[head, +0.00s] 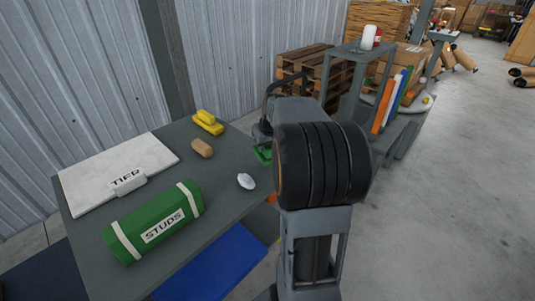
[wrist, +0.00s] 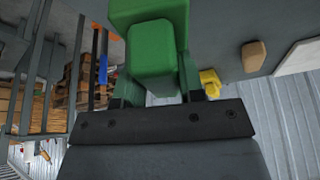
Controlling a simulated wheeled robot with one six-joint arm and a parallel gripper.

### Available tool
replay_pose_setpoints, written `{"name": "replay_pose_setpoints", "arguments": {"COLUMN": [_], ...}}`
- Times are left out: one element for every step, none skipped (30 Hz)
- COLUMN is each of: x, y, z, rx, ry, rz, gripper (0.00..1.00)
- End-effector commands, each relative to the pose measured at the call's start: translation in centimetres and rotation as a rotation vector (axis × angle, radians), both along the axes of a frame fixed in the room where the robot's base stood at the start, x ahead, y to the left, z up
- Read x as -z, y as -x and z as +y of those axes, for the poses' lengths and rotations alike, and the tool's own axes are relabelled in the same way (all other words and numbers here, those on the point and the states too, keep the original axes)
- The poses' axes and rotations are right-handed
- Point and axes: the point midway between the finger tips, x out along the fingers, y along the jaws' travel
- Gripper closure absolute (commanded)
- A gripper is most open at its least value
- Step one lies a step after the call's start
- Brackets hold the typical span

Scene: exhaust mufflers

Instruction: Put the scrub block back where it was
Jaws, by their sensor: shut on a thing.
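My gripper (head: 262,140) is shut on a green block with a raised grip, which I take to be the scrub block (wrist: 152,50). The block fills the space between the fingers in the wrist view. In the head view only a small green part of the block (head: 263,155) shows, at the right back edge of the grey table (head: 225,190); my arm hides the rest. I cannot tell whether the block touches the table.
On the table are a yellow item (head: 208,122), a tan block (head: 201,148), a white oval item (head: 246,181), a green STUDS bundle (head: 155,222) and a white TIED board (head: 95,180). A grey shelf unit (head: 345,55) with coloured upright panels (head: 391,100) stands beyond my arm.

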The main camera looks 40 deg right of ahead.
Motion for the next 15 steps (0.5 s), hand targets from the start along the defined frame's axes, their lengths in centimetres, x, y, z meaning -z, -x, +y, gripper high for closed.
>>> {"name": "replay_pose_setpoints", "arguments": {"x": [0.3, 0.4, 0.5, 0.6, 0.6, 0.7, 0.9, 1.0, 1.3, 1.5, 1.8, 2.5, 2.9, 3.4, 3.9], "y": [-0.1, -0.2, -0.3, -0.3, -0.3, -0.4, -0.4, -0.5, -0.6, -0.7, -0.8, -0.7, -0.7, -0.7, -0.7], "z": [-0.2, -0.3, -0.4, -0.5, -0.5, -0.6, -0.7, -0.8, -1.0, -1.1, -1.3, -1.3, -1.2, -1.2, -1.2], "rx": [0.001, 0.001, 0.001, 0.000, 0.000, 0.000, 0.000, 0.000, 0.000, 0.000, 0.001, 0.001, 0.001, 0.001, 0.001], "ry": [0.000, 0.000, 0.001, 0.001, 0.001, 0.001, 0.001, 0.001, 0.001, 0.001, 0.001, -0.001, -0.001, -0.001, -0.001], "rz": [0.000, -0.001, -0.001, -0.002, -0.002, -0.001, -0.001, -0.001, -0.001, 0.000, 0.000, 0.002, 0.001, 0.002, 0.002], "gripper": [0.97, 0.97, 0.97, 0.97, 0.97, 0.97, 0.97, 0.97, 0.97, 0.97, 0.97, 0.97, 0.97, 0.97, 0.97]}}
